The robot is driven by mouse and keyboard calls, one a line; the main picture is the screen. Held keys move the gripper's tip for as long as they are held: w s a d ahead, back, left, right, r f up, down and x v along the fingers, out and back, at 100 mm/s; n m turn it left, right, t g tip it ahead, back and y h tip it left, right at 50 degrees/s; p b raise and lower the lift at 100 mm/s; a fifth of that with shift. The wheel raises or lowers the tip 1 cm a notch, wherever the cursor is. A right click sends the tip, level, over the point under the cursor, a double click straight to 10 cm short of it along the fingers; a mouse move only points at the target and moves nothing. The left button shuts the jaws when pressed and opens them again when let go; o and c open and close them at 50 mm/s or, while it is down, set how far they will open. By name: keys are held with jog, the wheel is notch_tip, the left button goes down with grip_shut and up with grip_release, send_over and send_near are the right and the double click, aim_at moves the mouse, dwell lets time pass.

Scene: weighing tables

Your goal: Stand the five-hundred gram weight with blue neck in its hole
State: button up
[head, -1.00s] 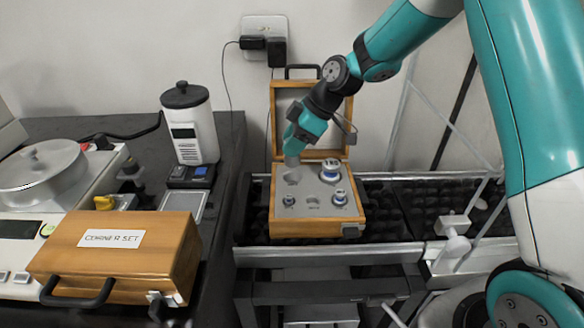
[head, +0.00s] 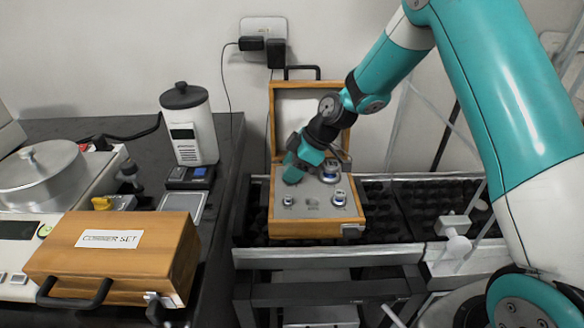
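An open wooden weight box (head: 318,229) with a grey insert (head: 312,187) stands on the dark ribbed surface right of the counter. My gripper (head: 291,180) points down at the insert's back left and covers the hole there. Its fingertips are hidden, so I cannot tell whether it holds the five-hundred gram weight or is empty. A large weight with a blue neck (head: 331,172) stands at the back right, partly behind my wrist. Smaller weights stand at the front right (head: 339,197) and front left (head: 288,200). Between these is a small recess (head: 312,206).
A closed wooden case labelled "CORNER SET" (head: 120,262) lies on the counter at left, by a balance with a round metal pan (head: 40,172). A white canister (head: 190,130) stands behind. The box's open lid (head: 287,100) rises behind my gripper.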

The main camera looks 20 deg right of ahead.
jog(key=o, duration=0.3)
jog(key=shift+r, duration=0.25)
jog(key=v, duration=1.1)
jog(key=s+a+r+m, duration=0.1)
jog(key=s+a+r, duration=0.2)
jog(key=s, duration=0.2)
jog(key=s+a+r+m+g+h, duration=0.1)
jog(key=s+a+r+m, duration=0.15)
jog(key=s, duration=0.35)
jog(key=s+a+r, duration=0.3)
jog(key=s+a, duration=0.1)
jog(key=s, duration=0.1)
jog(key=s+m, duration=0.1)
jog(key=s, duration=0.3)
jog(key=s+m, duration=0.1)
jog(key=s, duration=0.3)
jog(key=s+m+g+h, duration=0.1)
jog(key=s+m, duration=0.1)
jog(key=s, duration=0.3)
jog(key=shift+s+a+r+p, duration=0.1)
jog(key=shift+a+r+p, duration=0.1)
jog(key=shift+a+p, duration=0.1)
